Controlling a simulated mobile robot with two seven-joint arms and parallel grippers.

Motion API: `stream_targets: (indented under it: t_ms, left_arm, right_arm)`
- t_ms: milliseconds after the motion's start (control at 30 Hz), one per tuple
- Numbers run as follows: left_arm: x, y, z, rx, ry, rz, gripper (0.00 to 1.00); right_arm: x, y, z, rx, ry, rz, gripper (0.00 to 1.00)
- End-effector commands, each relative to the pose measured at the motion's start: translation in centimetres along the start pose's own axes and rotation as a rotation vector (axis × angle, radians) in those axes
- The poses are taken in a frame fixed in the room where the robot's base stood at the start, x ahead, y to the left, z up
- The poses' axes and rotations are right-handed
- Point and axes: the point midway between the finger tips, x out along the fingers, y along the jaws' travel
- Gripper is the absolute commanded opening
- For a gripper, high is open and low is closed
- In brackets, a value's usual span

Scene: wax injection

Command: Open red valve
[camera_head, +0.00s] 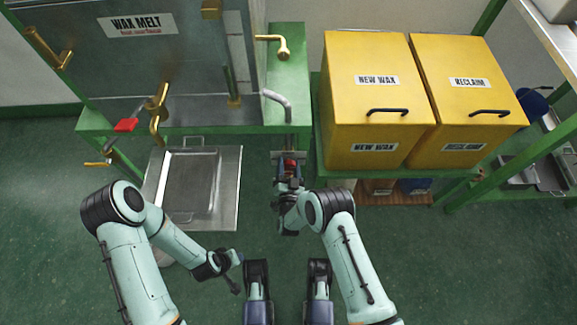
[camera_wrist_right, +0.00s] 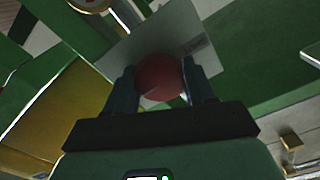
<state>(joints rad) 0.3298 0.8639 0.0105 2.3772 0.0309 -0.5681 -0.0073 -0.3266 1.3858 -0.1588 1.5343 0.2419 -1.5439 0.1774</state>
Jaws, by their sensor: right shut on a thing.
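A round red valve knob (camera_head: 290,161) shows in the head view below the bent grey pipe (camera_head: 277,100), at the front of the green stand. My right gripper (camera_head: 289,178) is at this knob, reaching up from below. In the right wrist view the red knob (camera_wrist_right: 160,78) sits between the two dark fingers of my right gripper (camera_wrist_right: 162,88), which are shut on it. The fingers hide its sides. My left gripper (camera_head: 234,277) hangs low near the middle, away from the knob, and its fingers are too small to read.
The wax melt tank (camera_head: 190,60) stands at the back left, with brass fittings and a red lever (camera_head: 126,125). A metal tray (camera_head: 190,185) lies in front of it. Yellow wax bins (camera_head: 365,110) stand close to the right of my right gripper. Green floor is open at far left.

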Motion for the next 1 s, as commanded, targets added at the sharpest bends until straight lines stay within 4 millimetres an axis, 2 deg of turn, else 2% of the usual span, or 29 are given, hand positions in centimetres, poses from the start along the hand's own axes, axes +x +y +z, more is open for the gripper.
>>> stream_targets:
  t_ms: [567, 600, 633, 667, 1000]
  left_arm:
    - [0.04, -0.03, 0.06, 0.0, -0.002, -0.001, 0.43]
    - [0.04, -0.03, 0.05, 0.0, -0.002, -0.001, 0.43]
    - [0.04, -0.03, 0.05, 0.0, -0.002, -0.001, 0.43]
    - [0.04, -0.03, 0.05, 0.0, -0.002, -0.001, 0.43]
    - [-0.15, 0.1, -0.1, 0.001, 0.004, 0.002, 0.43]
  right_arm:
    - [-0.07, 0.17, 0.21, 0.028, -0.007, 0.003, 0.24]
    - [-0.07, 0.17, 0.22, 0.028, -0.007, 0.003, 0.67]
    - [-0.07, 0.16, 0.21, 0.028, -0.007, 0.003, 0.77]
    - [-0.06, 0.15, 0.2, 0.028, -0.006, 0.003, 0.8]
    - [-0.38, 0.01, 0.1, 0.028, -0.004, 0.001, 0.8]
